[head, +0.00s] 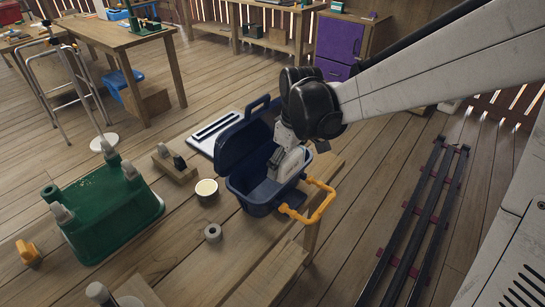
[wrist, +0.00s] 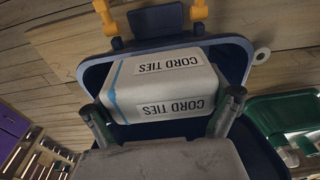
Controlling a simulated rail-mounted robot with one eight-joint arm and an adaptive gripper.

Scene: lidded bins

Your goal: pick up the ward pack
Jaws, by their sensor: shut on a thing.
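A white pack with a blue stripe and the printed words CORD TIES (wrist: 165,85) lies between my fingers in the wrist view. I see no ward label on it. In the head view the pack (head: 291,164) is at the right end of the dark blue bin (head: 252,197), at its open mouth. Whether it touches the bin floor is hidden. My gripper (wrist: 162,108) is shut on the pack, a finger at each side. In the head view my gripper (head: 284,142) comes down from above. The bin's lid (head: 240,138) stands open at the back.
The bin's yellow-orange handle (head: 312,203) sticks out at the front right. A green bin (head: 108,212) lies to the left. A round tin (head: 206,188), a tape roll (head: 212,232) and a wooden block with a clamp (head: 174,163) stand between them.

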